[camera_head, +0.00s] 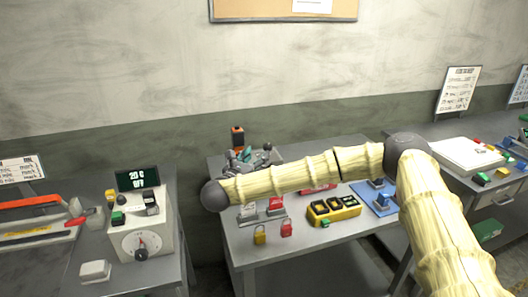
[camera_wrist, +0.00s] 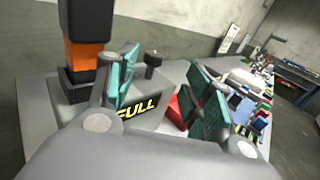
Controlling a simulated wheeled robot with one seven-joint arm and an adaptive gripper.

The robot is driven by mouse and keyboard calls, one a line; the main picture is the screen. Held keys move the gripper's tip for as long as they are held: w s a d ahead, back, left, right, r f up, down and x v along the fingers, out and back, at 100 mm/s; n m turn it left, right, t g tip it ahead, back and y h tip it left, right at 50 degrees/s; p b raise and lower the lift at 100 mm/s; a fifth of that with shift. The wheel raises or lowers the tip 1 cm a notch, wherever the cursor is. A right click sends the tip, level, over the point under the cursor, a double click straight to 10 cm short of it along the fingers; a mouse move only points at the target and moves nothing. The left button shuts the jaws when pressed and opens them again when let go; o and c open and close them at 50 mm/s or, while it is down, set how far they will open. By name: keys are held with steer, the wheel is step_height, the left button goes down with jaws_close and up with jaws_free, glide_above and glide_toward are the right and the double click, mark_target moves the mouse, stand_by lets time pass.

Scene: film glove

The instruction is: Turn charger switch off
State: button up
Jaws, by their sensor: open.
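The charger (camera_wrist: 175,72) is a grey box with a yellow "FULL" display, filling the middle of the wrist view. A black-and-orange battery block (camera_wrist: 90,50) stands upright at its left; it also shows in the head view (camera_head: 238,137). A small dark knob or lever (camera_wrist: 153,60), possibly the switch, stands up on the charger behind the display. My gripper (camera_wrist: 165,88) is open, its teal-padded fingers on either side of the display, with nothing between the pads. In the head view my gripper (camera_head: 247,155) is over the back left of the middle table, hiding most of the charger.
The middle table (camera_head: 305,238) also holds a yellow-and-black box (camera_head: 333,208), a blue stand (camera_head: 375,197), and yellow (camera_head: 260,235) and red (camera_head: 286,229) padlocks. A dial device (camera_head: 142,238) reading "20 C OFF" stands on the left table. The wall is close behind.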

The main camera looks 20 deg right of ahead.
mark_target(266, 148)
steer(key=p+x, duration=0.1)
steer(key=x, duration=0.2)
steer(key=p+x, duration=0.1)
steer(key=x, duration=0.3)
steer(key=f+p+x, duration=0.1)
steer(key=p+x, duration=0.1)
steer(key=x, duration=0.2)
steer(key=shift+w+a, duration=0.25)
steer(key=shift+a, duration=0.05)
steer(key=shift+c, duration=0.2)
steer(key=c, duration=1)
